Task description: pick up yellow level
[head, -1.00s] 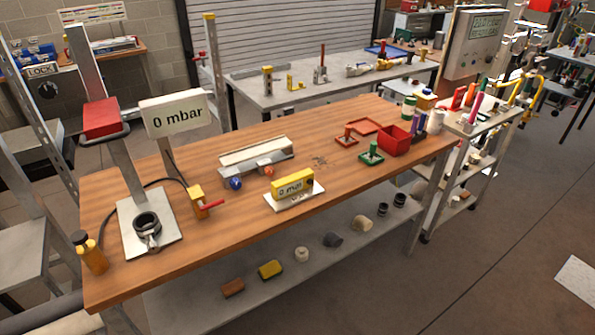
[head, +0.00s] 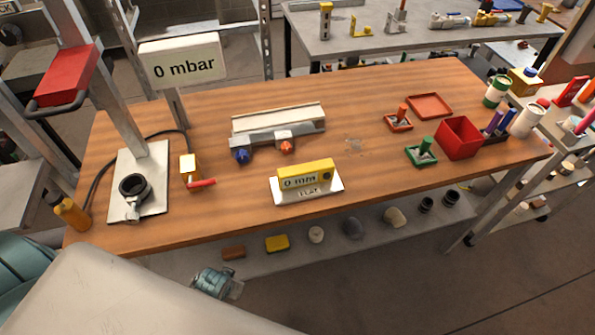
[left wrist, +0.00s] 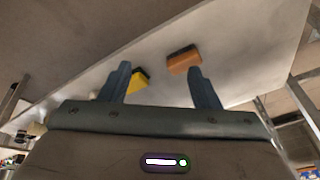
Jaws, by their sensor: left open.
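The yellow level (head: 306,176) has a small "0 mm" readout and sits on a white plate (head: 330,191) near the front edge of the wooden bench. My left gripper (head: 215,283) is low in the head view, in front of the lower shelf and well to the lower left of the level. In the left wrist view its two blue fingers (left wrist: 159,88) are apart with nothing held between them. That view faces the shelf; the level does not show there. My right gripper is not in view.
The lower shelf holds a brown block (head: 233,252), a yellow block (head: 277,243) and several round parts. Bare wood surrounds the level's plate.

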